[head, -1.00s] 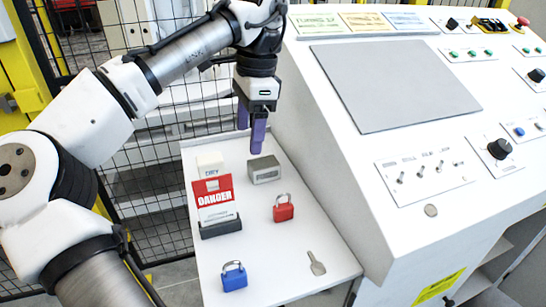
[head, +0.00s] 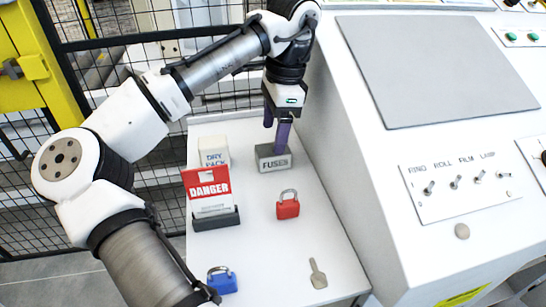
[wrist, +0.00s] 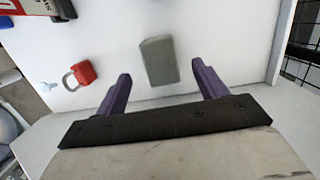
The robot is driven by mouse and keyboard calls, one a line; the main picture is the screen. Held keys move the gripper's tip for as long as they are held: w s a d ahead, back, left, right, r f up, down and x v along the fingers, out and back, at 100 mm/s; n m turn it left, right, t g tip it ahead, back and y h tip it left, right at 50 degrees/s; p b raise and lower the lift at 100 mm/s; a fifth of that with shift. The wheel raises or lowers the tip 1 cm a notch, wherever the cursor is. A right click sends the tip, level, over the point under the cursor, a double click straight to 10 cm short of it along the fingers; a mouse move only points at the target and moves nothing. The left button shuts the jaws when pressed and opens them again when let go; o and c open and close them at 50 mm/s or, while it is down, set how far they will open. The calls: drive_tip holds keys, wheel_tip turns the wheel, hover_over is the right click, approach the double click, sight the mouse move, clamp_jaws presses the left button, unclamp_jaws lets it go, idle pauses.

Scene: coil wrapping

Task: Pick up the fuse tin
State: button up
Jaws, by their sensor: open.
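The fuse tin (head: 273,158) is a small grey box labelled FUSES, standing on the white side shelf near the console wall. In the wrist view the tin (wrist: 158,61) lies ahead of my gripper, between the lines of the two fingers. My gripper (head: 277,139) points down just above and behind the tin in the head view. Its purple fingers (wrist: 161,80) are spread apart with nothing between them. In the head view a finger overlaps the tin's top edge; I cannot tell whether it touches.
On the shelf (head: 262,236) are a dry pack box (head: 213,151), a red DANGER sign in a dark holder (head: 212,200), a red padlock (head: 288,205), a blue padlock (head: 222,280) and a key (head: 317,274). The console (head: 360,190) rises close on the right. Mesh fence stands behind.

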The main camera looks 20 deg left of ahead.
sight(273, 156)
drive_tip(key=shift+s+a+f, duration=0.1)
drive_tip(key=shift+a+f, duration=0.05)
drive_tip(key=shift+f, duration=2.6)
drive_tip(key=shift+c, duration=0.3)
drive_tip(key=c, duration=1.1)
drive_tip(key=shift+r, duration=0.1)
